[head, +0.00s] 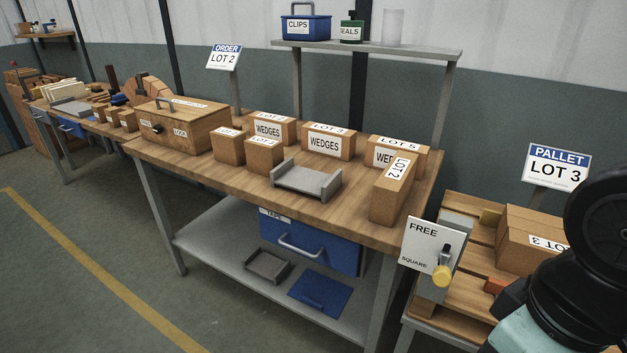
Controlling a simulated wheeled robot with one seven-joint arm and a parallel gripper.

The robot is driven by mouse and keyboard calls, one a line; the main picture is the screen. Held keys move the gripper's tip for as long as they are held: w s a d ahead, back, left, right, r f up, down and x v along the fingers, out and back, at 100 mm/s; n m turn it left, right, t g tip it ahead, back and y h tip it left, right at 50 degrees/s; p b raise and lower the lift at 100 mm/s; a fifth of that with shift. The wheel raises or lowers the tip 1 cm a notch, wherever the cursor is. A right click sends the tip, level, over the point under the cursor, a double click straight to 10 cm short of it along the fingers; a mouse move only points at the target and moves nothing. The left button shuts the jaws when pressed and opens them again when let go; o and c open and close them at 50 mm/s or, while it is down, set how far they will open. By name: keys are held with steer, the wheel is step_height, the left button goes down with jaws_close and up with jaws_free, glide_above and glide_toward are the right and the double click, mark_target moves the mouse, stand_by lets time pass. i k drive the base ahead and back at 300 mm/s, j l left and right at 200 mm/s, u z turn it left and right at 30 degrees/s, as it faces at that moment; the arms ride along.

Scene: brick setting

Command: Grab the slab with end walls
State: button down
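A grey slab with a raised wall at each end (305,181) lies flat on the wooden workbench (220,175), near its front edge and right of the middle. Nothing rests on it. Brown boxes stand behind it, and a tall box marked LOT 2 (392,195) stands to its right with a gap between. Dark and teal parts of my arm fill the lower right corner, well right of the slab. My gripper is not visible.
Boxes marked WEDGES (324,144) line the bench's back. A wooden toolbox (178,130) stands left. Below are a blue TAPE drawer (310,246) and a shelf with a grey tray (268,266). A FREE sign (432,243) and loaded pallet (470,290) stand right. The left floor is clear.

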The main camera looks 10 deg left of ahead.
mark_target(321, 185)
steer(key=i+j, duration=0.1)
steer(key=j, duration=0.75)
steer(key=i+j, duration=0.1)
steer(key=j, duration=0.8)
steer(key=i+j, duration=0.1)
steer(key=j, duration=0.75)
steer(key=i+j+z, duration=0.1)
steer(key=j, duration=0.8)
steer(key=i+j, duration=0.1)
steer(key=j, duration=0.75)
